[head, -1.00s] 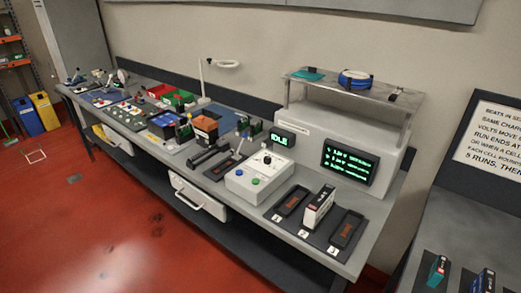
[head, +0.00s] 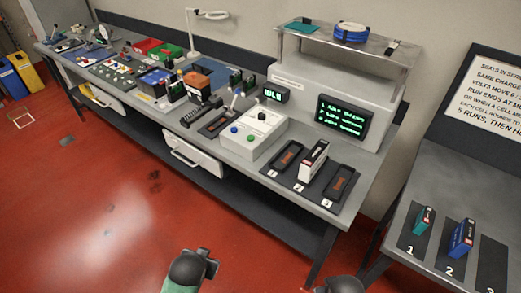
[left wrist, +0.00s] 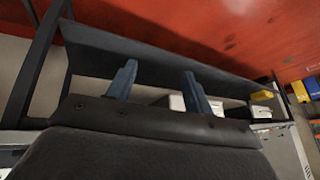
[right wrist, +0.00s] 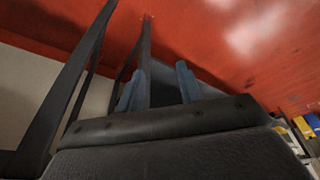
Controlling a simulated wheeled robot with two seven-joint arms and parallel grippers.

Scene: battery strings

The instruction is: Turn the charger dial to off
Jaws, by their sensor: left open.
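The white charger control box (head: 252,148) stands on the long bench in the head view. Its small dark dial (head: 262,116) is on the top face, behind a blue and a green button. The dial's setting is too small to read. A small screen (head: 272,94) behind it reads IDLE. My left gripper (left wrist: 159,70) is open and empty in the left wrist view. My right gripper (right wrist: 160,71) is open and empty in the right wrist view. Both are in front of the bench, low and well away from the dial. Only parts of my arms show at the head view's bottom edge.
A dark three-slot tray (head: 290,180) with an upright white-and-black cell (head: 313,160) sits right of the control box. A text monitor (head: 343,116) stands behind. A second table (head: 420,250) with battery packs is at right.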

